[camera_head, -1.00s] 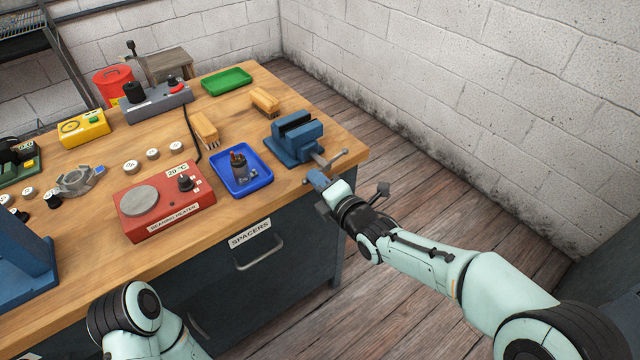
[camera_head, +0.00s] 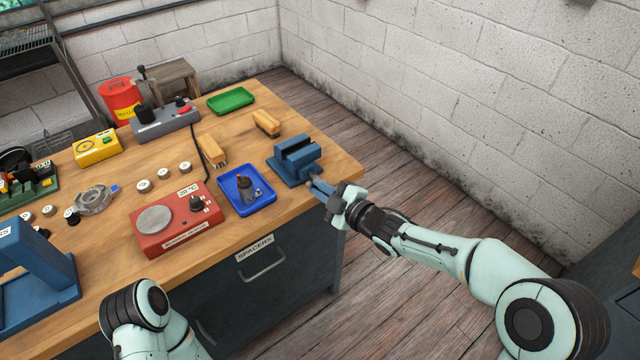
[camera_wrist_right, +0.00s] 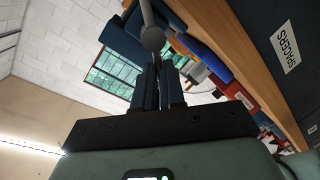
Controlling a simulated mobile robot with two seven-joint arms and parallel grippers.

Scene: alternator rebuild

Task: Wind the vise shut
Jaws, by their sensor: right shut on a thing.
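The blue vise (camera_head: 297,162) sits at the right corner of the wooden bench, a dark gap visible between its jaws. My right gripper (camera_head: 320,188) is at the vise's front, over the bench's edge. In the right wrist view, its blue fingers (camera_wrist_right: 160,85) are shut on the vise handle (camera_wrist_right: 152,38), whose grey bar and ball end show just beyond the fingertips. In the head view the handle is mostly hidden by the gripper. My left arm shows at the bottom left, but its gripper is out of view.
A blue tray (camera_head: 229,203) with a small dark part stands left of the vise. A red heater (camera_head: 157,240), wooden brushes (camera_head: 266,122) and a green tray (camera_head: 231,97) are also on the bench. The floor (camera_head: 430,200) right of the bench is clear.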

